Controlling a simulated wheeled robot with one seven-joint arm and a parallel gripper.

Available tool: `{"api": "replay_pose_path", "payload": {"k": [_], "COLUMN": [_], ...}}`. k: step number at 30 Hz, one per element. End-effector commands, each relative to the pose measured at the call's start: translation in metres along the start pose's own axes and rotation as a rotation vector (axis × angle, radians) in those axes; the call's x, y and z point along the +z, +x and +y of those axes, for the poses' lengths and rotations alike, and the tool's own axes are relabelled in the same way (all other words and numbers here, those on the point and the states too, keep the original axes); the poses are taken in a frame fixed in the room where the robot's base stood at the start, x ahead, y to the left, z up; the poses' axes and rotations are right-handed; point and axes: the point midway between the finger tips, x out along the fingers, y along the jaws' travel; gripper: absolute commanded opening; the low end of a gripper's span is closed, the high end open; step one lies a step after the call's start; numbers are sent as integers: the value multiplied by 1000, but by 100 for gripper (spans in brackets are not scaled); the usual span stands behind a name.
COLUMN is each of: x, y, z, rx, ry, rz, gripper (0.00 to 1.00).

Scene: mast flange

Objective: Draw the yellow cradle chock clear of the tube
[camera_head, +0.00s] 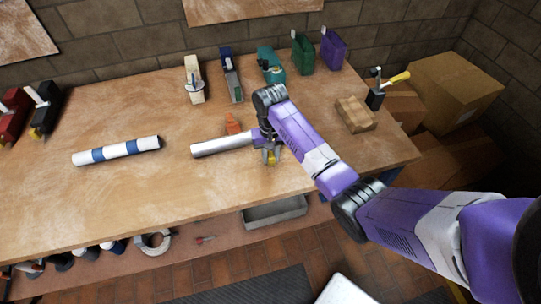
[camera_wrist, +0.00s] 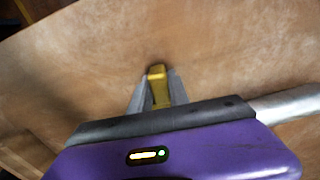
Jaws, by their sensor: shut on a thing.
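The yellow chock (camera_head: 271,158) is at the right end of the grey metal tube (camera_head: 220,146) in the head view. My gripper (camera_head: 268,149) reaches down there, and its body hides the tube's right end. In the wrist view the yellow chock (camera_wrist: 157,84) stands between the two grey fingers of my gripper (camera_wrist: 158,92), which are shut on it. The tube (camera_wrist: 288,104) shows at the right edge of that view, apart from the chock's visible part. Whether the chock touches the tube or the bench is hidden.
An orange block (camera_head: 233,124) sits just behind the tube. A blue-and-white striped tube (camera_head: 117,151) lies to the left on the wooden bench (camera_head: 100,205). A wooden block (camera_head: 355,114) is at the right. Several holders and tools line the back. Bench in front of the tube is clear.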

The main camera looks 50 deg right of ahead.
Motion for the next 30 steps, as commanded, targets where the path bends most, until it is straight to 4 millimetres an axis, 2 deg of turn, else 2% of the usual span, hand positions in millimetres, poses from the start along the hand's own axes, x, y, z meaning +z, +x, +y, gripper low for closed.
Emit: {"api": "replay_pose_path", "payload": {"k": [30], "x": [24], "y": [-1], "z": [2], "rx": [0], "ry": [1], "rz": [-1], "gripper": [0]}}
